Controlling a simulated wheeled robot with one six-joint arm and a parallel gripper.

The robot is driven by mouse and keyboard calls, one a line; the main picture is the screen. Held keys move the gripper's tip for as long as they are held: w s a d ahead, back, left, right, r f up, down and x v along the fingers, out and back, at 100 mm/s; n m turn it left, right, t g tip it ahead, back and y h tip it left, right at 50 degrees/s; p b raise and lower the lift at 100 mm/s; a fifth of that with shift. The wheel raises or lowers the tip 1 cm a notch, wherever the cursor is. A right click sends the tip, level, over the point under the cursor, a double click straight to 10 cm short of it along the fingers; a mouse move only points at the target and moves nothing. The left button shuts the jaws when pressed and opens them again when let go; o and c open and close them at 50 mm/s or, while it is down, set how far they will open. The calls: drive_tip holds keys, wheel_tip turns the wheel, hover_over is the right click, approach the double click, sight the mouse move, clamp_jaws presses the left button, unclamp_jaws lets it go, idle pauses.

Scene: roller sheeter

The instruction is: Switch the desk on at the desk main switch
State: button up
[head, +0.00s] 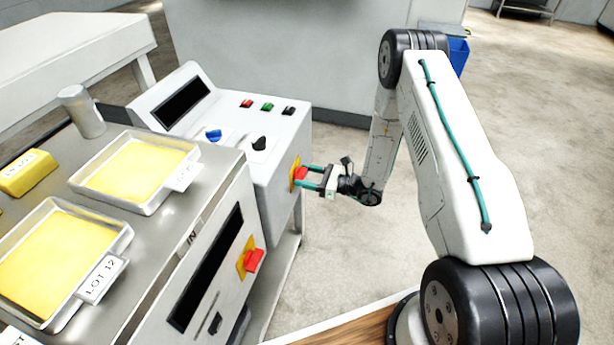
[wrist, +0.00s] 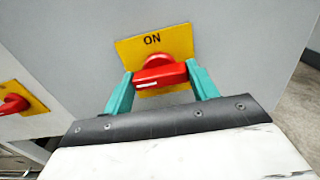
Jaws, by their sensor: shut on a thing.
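The desk main switch is a red rotary handle (wrist: 160,74) on a yellow plate (wrist: 155,45) marked ON, on the grey side of the control desk (head: 275,165). In the wrist view the handle lies nearly level, with a white mark toward its left end. My gripper (wrist: 160,85) has its teal fingers on both ends of the handle and is shut on it. In the head view my gripper (head: 308,178) reaches the switch from the right, and the fingers partly cover the red handle (head: 300,173).
A second red switch (head: 253,260) on a yellow plate sits on the nearer machine's front; it also shows in the wrist view (wrist: 14,104). The desk top carries several buttons (head: 267,106), a blue knob (head: 213,135) and a black knob (head: 260,143). Trays (head: 75,205) hold yellow sheets. Floor right is clear.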

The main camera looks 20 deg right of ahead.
drive_tip(key=m, duration=0.4)
drive_tip(key=shift+m, duration=0.3)
drive_tip(key=m, duration=0.4)
drive_tip(key=shift+m, duration=0.3)
drive_tip(key=m, duration=0.4)
drive_tip(key=shift+w+d, duration=0.1)
drive_tip(key=shift+f+m, duration=0.1)
drive_tip(key=shift+m, duration=2.1)
drive_tip(key=shift+o, duration=0.2)
drive_tip(key=shift+c, duration=0.2)
drive_tip(key=o, duration=1)
drive_tip(key=shift+d, duration=0.1)
